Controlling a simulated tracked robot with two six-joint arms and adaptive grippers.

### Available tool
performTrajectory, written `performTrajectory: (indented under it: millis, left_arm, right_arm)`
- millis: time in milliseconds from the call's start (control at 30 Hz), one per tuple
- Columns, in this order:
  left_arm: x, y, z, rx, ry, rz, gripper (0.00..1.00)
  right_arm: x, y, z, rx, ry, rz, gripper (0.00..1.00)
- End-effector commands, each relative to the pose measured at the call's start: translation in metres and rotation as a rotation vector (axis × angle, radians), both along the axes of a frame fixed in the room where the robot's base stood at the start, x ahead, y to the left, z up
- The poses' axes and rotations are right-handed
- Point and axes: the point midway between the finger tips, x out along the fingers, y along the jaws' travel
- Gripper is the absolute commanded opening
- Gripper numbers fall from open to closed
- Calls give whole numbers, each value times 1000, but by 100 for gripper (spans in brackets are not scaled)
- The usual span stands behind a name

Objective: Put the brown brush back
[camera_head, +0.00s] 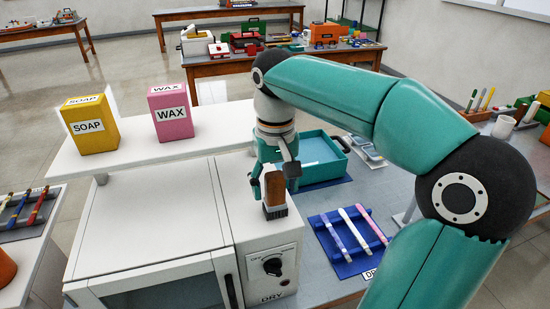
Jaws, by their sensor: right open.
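The brown brush (274,191) has a brown top and dark bristles pointing down. It is at the right part of the top of the white oven-like machine (160,220), above the control panel with the dial. My right gripper (274,178) points down over it, open, with one finger on each side of the brush. I cannot tell whether either finger touches it, nor whether the bristles rest on the machine. My left gripper is not in view.
A blue rack (345,268) with several coloured sticks lies right of the machine. A teal tray (325,172) stands behind, partly hidden by my right arm. Yellow SOAP (92,126) and pink WAX (171,113) boxes stand on the white shelf (130,150).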

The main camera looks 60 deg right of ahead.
Motion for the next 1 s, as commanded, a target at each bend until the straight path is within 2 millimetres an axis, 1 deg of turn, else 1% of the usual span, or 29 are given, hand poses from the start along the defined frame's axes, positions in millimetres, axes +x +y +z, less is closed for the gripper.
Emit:
performTrajectory:
  millis: [167,400,500,600,700,1000]
  left_arm:
    - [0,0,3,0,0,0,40]
    - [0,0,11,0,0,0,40]
    - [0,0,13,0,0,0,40]
    - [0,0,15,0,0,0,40]
    - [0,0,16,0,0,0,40]
    - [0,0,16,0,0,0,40]
  right_arm:
    - [1,0,31,-1,-4,1,66]
    - [1,0,81,-2,-4,0,66]
    - [1,0,96,-1,-1,0,66]
    - [1,0,106,-1,-1,0,66]
    - [0,0,112,0,0,0,66]
    - [0,0,113,1,1,0,66]
